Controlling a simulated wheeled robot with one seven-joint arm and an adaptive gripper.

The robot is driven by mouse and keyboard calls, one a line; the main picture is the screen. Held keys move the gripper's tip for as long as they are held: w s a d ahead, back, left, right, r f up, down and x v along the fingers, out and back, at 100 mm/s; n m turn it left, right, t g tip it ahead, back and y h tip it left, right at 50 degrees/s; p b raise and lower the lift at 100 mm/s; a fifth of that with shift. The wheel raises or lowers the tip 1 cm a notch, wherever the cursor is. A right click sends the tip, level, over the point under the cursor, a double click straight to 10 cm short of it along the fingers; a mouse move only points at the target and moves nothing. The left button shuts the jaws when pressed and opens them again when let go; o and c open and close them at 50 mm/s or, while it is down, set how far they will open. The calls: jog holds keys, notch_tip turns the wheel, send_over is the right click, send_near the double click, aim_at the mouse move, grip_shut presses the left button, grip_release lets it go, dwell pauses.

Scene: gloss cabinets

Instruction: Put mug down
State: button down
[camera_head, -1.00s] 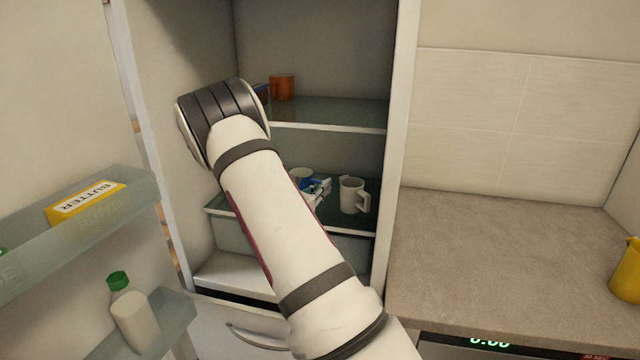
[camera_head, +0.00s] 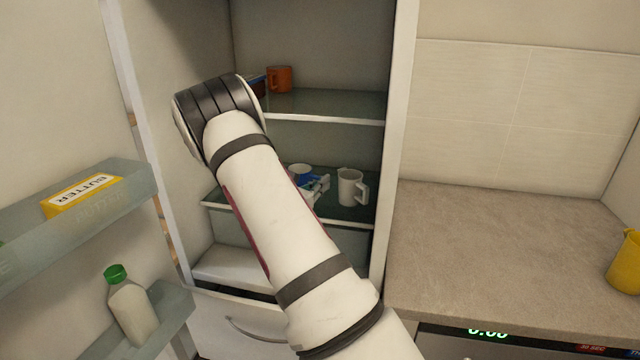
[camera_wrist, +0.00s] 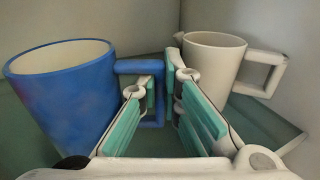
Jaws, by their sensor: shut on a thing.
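A blue mug (camera_wrist: 68,100) with a pale inside fills the left of the wrist view, upright. My gripper (camera_wrist: 160,90) is shut on its handle (camera_wrist: 152,112), which sits between the two green-padded fingers. In the head view, the blue mug (camera_head: 300,172) shows just past my forearm, over the lower glass shelf (camera_head: 355,213) of the open fridge, and my gripper (camera_head: 317,187) is partly hidden. I cannot tell whether the mug's base touches the shelf. A white mug (camera_head: 350,187) stands upright to its right, handle to the right; it also shows in the wrist view (camera_wrist: 213,66).
An orange mug (camera_head: 279,79) stands on the upper shelf (camera_head: 330,105), near my arm. The open door at left holds butter (camera_head: 82,195) and a bottle (camera_head: 130,308). The fridge's right side wall is close to the white mug. A counter (camera_head: 490,250) lies at right.

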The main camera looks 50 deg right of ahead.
jog(key=shift+f, duration=0.2)
jog(key=c, duration=1.7)
grip_release()
jog(key=shift+f, duration=0.1)
jog(key=shift+a, duration=0.15)
jog(key=a, duration=0.4)
jog(key=s+a, duration=0.1)
jog(key=a, duration=0.6)
jog(key=shift+s+a, duration=0.3)
jog(key=shift+s, duration=0.05)
